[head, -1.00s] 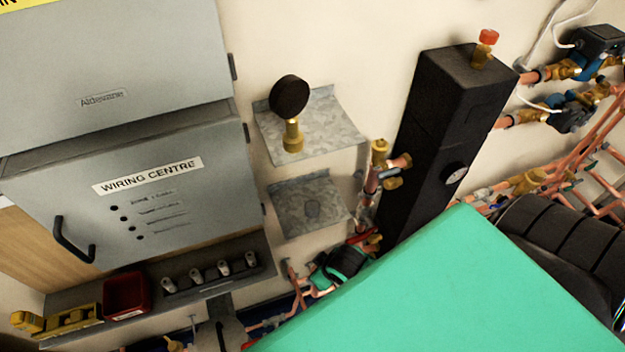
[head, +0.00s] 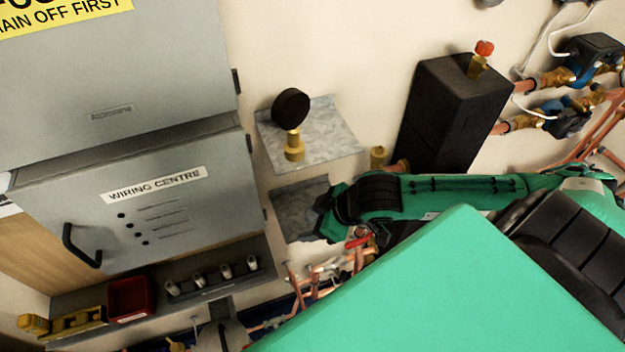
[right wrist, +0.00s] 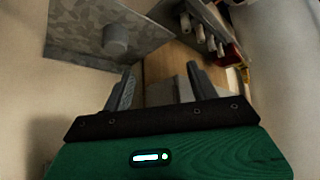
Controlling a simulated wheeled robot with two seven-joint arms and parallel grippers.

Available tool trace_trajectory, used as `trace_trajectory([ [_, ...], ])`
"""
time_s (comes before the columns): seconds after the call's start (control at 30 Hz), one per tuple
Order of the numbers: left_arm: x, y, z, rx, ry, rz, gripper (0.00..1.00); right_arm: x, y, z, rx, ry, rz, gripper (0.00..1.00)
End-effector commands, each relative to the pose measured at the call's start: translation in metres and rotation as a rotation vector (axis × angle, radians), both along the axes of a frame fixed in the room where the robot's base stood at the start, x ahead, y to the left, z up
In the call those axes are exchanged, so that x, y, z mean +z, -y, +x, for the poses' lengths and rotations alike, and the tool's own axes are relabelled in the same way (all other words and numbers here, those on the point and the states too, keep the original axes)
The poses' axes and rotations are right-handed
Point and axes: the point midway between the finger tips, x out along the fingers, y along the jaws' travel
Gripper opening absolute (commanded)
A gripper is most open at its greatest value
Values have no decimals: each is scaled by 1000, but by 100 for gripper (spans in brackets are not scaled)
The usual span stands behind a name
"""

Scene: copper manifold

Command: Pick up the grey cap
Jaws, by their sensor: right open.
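The grey cap (right wrist: 116,38) is a short round stub on a mottled metal plate in the right wrist view. In the head view my right gripper hides it against the lower metal shelf (head: 290,212). My right gripper (head: 324,208) comes in from the right, at the right side of that shelf. In the right wrist view its two fingers (right wrist: 160,76) stand apart with nothing between them, and the cap is up and left of them. My left gripper is not in view.
An upper metal shelf (head: 318,140) holds a brass-stemmed dark gauge (head: 291,107). A black column (head: 445,115) and copper pipes (head: 600,130) are to the right. The grey wiring cabinet (head: 140,205) and a tray (head: 230,286) with a red box (head: 128,299) are to the left.

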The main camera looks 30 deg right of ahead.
Motion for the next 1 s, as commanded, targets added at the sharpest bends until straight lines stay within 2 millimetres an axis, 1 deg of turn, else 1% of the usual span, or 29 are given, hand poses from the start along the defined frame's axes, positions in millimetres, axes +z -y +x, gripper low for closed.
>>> trace_trajectory([
  [0.03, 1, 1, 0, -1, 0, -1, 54, 7, 11, 1, 6, -4, -13, 59],
  [0.3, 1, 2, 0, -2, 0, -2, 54, 35, 59, -5, -40, -70, -21, 59],
  [0.4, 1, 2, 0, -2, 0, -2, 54, 43, 73, -7, -67, -86, -21, 59],
  [0.5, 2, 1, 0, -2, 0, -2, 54, 49, 81, -9, -88, -98, -17, 59],
  [0.63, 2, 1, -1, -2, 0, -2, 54, 51, 86, -10, -103, -106, -15, 59],
  [0.73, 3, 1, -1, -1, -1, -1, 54, 47, 85, -7, -106, -107, -13, 59],
  [1.0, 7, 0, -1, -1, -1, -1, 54, 23, 75, 6, -105, -107, -10, 59],
])
